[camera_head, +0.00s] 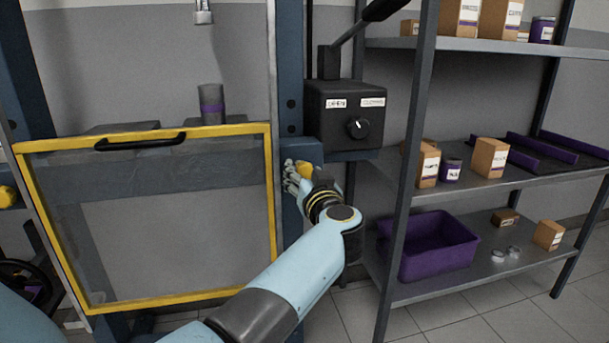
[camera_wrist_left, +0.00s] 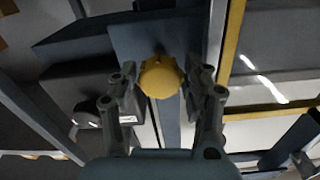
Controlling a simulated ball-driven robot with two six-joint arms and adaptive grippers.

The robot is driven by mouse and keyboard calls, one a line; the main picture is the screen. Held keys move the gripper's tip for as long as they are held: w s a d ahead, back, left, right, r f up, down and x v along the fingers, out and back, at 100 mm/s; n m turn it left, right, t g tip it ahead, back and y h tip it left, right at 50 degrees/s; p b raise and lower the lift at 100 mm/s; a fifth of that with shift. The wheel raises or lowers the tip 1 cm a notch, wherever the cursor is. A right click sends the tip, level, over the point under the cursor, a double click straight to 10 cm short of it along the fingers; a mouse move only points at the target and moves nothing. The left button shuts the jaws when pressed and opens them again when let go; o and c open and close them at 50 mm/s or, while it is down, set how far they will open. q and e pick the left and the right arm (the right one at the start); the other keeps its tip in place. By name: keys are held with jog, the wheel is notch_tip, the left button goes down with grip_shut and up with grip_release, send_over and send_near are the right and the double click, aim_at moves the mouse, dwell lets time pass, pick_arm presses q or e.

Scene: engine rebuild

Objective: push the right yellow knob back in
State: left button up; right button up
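The right yellow knob (camera_head: 305,171) sits on the dark blue upright post, just right of the yellow-framed guard. My left gripper (camera_head: 297,180) is at this knob, with its fingers partly covering it in the head view. In the left wrist view the knob (camera_wrist_left: 160,78) shows between and just beyond the two fingertips. The fingers are spread, one on each side of it; whether they touch it I cannot tell. How far the knob stands out from the post is not clear. My right gripper is not in view.
A yellow-framed clear guard (camera_head: 150,307) with a black handle stands left of the post. A dark control box (camera_head: 345,112) with a dial and lever is above the gripper. A metal shelf rack (camera_head: 455,287) with boxes and a purple bin (camera_head: 428,247) is at right. Another yellow knob (camera_head: 7,196) is at far left.

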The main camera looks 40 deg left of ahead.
aim_at(297, 161)
pick_arm(q)
jog(key=c, duration=0.9)
grip_shut()
jog(key=shift+w+a, duration=0.1)
jog(key=shift+p+x, duration=0.8)
jog(key=shift+x, duration=0.1)
jog(key=shift+w+a+r, duration=0.1)
jog(key=shift+w+a, duration=0.1)
jog(key=shift+a, duration=0.1)
jog(key=o, duration=0.8)
grip_release()
jog(key=shift+o, duration=0.8)
jog(key=shift+w+a+f, duration=0.1)
jog(key=shift+w+f, duration=0.05)
jog(key=shift+f, duration=0.05)
